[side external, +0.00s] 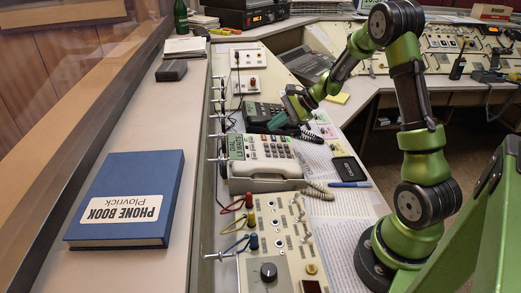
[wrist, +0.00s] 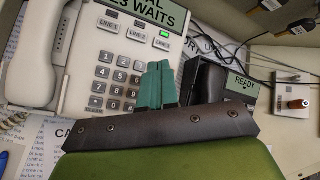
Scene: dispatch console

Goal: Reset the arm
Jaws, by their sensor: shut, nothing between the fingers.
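My green arm (side external: 412,110) reaches from its base at the right over the console. My gripper (side external: 278,121) points down near a dark device and the desk phone in the side view. In the wrist view its teal fingers (wrist: 159,82) are together with nothing between them. The cream desk phone (wrist: 118,60) has a keypad, line buttons and a screen reading "WAITS"; its handset (wrist: 38,55) lies at the left. The dark device (wrist: 222,82) beside the fingers has a screen reading "READY". I cannot tell whether the fingers touch either one.
A blue phone book (side external: 130,195) lies on the left ledge. A switch panel (side external: 275,255) with red, yellow and blue plugs stands in front of the phone. A dark handset (side external: 350,171) and blue pen (side external: 350,184) lie on papers. A green bottle (side external: 181,17) stands at the back.

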